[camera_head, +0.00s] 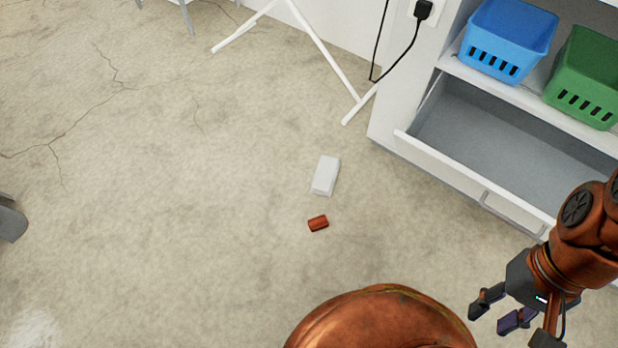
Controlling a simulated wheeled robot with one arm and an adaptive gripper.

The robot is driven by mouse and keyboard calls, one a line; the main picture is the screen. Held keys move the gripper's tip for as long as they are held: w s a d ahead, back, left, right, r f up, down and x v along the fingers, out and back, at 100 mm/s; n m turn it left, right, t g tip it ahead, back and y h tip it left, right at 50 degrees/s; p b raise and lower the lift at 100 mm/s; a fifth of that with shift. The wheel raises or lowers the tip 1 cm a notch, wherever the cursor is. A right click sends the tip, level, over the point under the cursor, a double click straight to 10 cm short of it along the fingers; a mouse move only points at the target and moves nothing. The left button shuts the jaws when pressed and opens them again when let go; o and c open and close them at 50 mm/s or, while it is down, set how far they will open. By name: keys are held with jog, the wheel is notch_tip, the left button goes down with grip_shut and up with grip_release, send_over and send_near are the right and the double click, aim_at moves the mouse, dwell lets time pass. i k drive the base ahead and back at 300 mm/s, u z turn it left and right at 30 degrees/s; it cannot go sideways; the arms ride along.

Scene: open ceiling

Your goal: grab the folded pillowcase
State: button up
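A small white, flat, block-like item (326,175) lies on the floor near the middle of the view. It may be the folded pillowcase, but I cannot tell its material. My gripper (508,325) is at the lower right with its dark fingers spread apart. It is open, and nothing shows between the fingers. It is well apart from the white item, to the right of it and lower in the picture.
A small red-brown cylinder (318,223) lies just below the white item. An open, empty-looking drawer (460,168) juts out at right. Blue (508,38) and green (587,80) baskets stand above it. White stand legs (325,50) are behind.

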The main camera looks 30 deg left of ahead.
aim_at(326, 174)
jog(key=u, duration=0.7)
jog(key=k, duration=0.2)
jog(key=u, duration=0.6)
